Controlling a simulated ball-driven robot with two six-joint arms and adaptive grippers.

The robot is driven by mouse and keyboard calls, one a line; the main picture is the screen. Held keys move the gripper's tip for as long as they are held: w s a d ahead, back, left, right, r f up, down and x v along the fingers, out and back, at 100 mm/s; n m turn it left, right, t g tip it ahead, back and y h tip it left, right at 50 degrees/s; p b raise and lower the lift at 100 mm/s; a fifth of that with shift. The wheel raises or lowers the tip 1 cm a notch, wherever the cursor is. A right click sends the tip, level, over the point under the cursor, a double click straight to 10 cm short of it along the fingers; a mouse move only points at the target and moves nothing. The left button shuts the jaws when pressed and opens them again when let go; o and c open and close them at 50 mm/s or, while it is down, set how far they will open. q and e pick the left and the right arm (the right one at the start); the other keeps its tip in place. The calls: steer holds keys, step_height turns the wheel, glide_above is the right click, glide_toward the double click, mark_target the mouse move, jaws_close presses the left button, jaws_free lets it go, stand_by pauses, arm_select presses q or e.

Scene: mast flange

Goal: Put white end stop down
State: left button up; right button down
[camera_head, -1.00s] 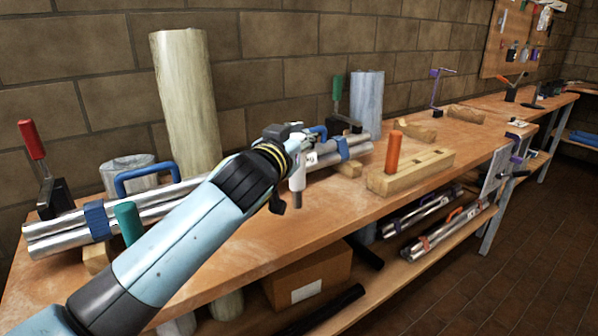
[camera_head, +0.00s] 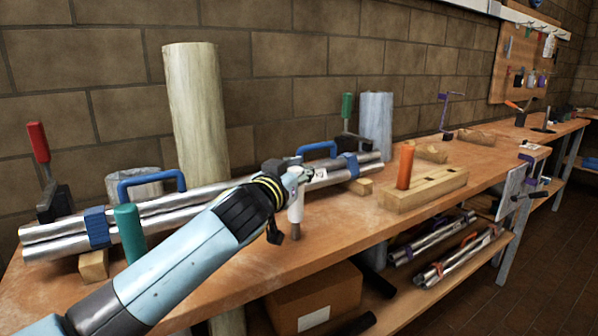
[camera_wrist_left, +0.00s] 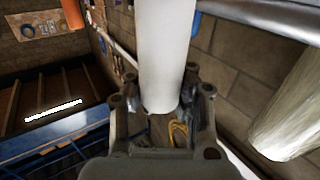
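The white end stop (camera_head: 296,209) is an upright white cylinder with a narrow dark lower tip. My left gripper (camera_head: 295,178) is shut around its upper part, in front of the pipes and over the bench (camera_head: 345,222). The tip is at or just above the bench top; I cannot tell whether it touches. In the left wrist view the white cylinder (camera_wrist_left: 168,50) stands between the fingers (camera_wrist_left: 165,118). An orange peg (camera_head: 405,167) stands in a slotted wooden block (camera_head: 425,189) to the right. A green post (camera_head: 129,231) stands at the left. My right gripper is not in view.
Two long metal pipes (camera_head: 200,196) with blue straps and blue handles lie on wooden rests behind my gripper. A red-handled clamp (camera_head: 39,143) and a green-handled clamp (camera_head: 347,106) stand near their ends. Bare bench lies between the pipes and the front edge.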

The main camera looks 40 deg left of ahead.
arm_select(q)
steer(key=o, duration=0.7)
steer(key=shift+r, duration=0.15)
steer(key=s, duration=0.4)
steer(key=s+d, duration=0.1)
steer(key=s, duration=0.3)
steer(key=s+d+b, duration=0.1)
steer(key=s, duration=0.2)
steer(key=shift+s+d+r, duration=0.1)
steer(key=shift+s+d, duration=0.1)
steer(key=shift+s, duration=0.2)
